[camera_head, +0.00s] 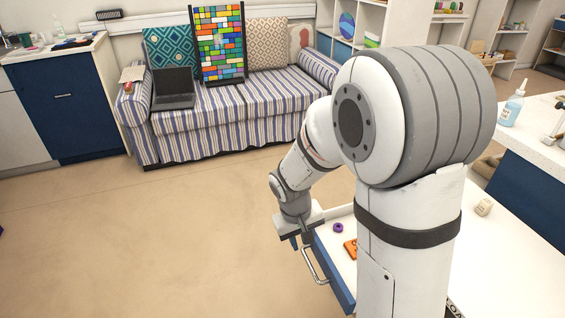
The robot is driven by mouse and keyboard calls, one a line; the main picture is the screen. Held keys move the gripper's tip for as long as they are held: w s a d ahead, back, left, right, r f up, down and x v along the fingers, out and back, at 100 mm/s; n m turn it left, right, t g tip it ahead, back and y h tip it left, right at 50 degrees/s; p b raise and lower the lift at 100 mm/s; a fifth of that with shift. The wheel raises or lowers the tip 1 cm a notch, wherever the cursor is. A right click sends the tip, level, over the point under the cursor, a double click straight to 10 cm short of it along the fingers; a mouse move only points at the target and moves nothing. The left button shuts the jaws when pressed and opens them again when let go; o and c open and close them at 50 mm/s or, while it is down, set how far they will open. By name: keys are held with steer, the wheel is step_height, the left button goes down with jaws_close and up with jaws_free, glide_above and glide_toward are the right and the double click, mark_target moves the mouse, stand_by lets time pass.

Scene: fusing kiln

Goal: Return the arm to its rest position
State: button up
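My arm rises large in white and grey at the right of the head view, bent over at the elbow. My gripper (303,240) hangs at the arm's end, pointing down, at the left edge of an open drawer (340,282), close to its metal handle (315,266). Its fingers are small and partly hidden, so I cannot tell whether they are open or shut, or whether they touch the drawer. I see nothing clearly held.
A purple ring (338,227) and an orange piece (350,248) lie in the drawer. A white worktop (510,265) is to the right, with a small beige object (484,207). A striped sofa (230,115) stands behind. The floor (150,240) on the left is clear.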

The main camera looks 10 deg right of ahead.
steer(key=s+d+r+p, duration=0.1)
steer(key=s+r+p, duration=0.3)
steer(key=r, duration=0.5)
steer(key=s+d+r+m+t+y+p, duration=0.1)
steer(key=s+r+p, duration=0.4)
steer(key=r, duration=0.5)
steer(key=s+d+r+m+t+y+p, duration=0.1)
steer(key=s+r+p, duration=0.3)
steer(key=r, duration=0.5)
steer(key=shift+s+d+r+p, duration=0.3)
steer(key=shift+d+p, duration=0.2)
steer(key=shift+p, duration=0.3)
